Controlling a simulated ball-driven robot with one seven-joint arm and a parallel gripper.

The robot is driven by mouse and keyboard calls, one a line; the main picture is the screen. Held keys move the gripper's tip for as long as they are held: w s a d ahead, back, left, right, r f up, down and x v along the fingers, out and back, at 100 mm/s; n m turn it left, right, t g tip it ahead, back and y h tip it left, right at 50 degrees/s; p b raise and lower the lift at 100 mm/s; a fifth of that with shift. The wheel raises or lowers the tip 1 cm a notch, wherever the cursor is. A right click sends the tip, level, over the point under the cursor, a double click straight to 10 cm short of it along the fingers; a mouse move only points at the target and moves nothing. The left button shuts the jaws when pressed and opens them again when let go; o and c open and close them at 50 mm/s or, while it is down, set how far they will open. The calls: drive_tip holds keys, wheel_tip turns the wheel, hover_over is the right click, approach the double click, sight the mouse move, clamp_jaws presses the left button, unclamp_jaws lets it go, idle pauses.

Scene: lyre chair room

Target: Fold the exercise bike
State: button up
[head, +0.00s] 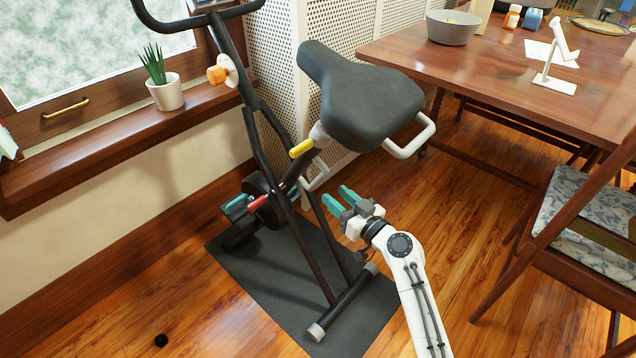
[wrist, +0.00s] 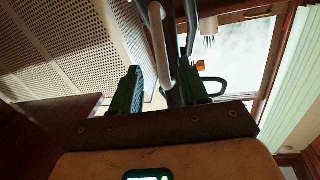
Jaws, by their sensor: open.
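The exercise bike (head: 262,130) stands upright on a dark mat, its front and rear legs spread apart. Its black seat (head: 362,100) has a white handle loop (head: 412,140) behind it. An orange knob (head: 216,74) is near the handlebar. My gripper (head: 345,195), with teal fingers, is open and empty, below the seat and right of the frame. In the wrist view, bike tubes (wrist: 168,50) show beyond and between the open fingers (wrist: 160,85).
The mat (head: 250,265) lies beneath the bike. A wooden table (head: 480,60) with a grey bowl (head: 453,27) is at right, with a chair (head: 590,215) before it. A windowsill with a potted plant (head: 167,92) is at left.

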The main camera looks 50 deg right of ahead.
sight(318, 180)
drive_tip(key=w, duration=0.5)
drive_tip(key=w+d, duration=0.1)
drive_tip(key=w, duration=0.2)
drive_tip(key=shift+c, duration=0.2)
clamp_jaws()
drive_tip(key=shift+w, duration=0.1)
